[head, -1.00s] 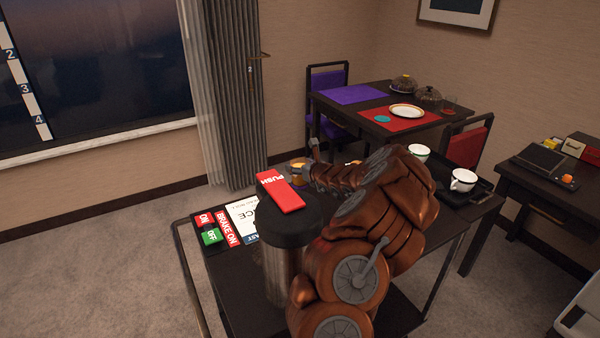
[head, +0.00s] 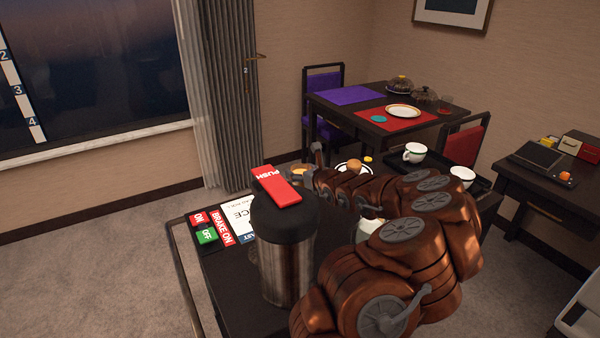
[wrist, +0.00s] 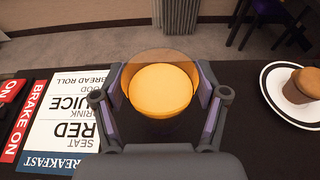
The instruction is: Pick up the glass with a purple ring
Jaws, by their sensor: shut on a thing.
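A clear glass (wrist: 160,62) with orange liquid stands between the two fingers of my gripper (wrist: 160,106) in the wrist view. My gripper is shut on it, one finger at each side. The inner finger pads look purple. No purple ring can be made out on this glass from above. In the head view the glass (head: 299,170) shows small behind the large flask, at the tip of my gripper (head: 312,176). My arm hides part of the cart there.
A large flask (head: 288,255) with a red PUSH lever stands close left of my arm. A plate (wrist: 272,92) with a muffin (wrist: 305,87) lies right of the glass. A menu card (wrist: 70,112) lies left. White cups (head: 414,153) stand on the cart's right side.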

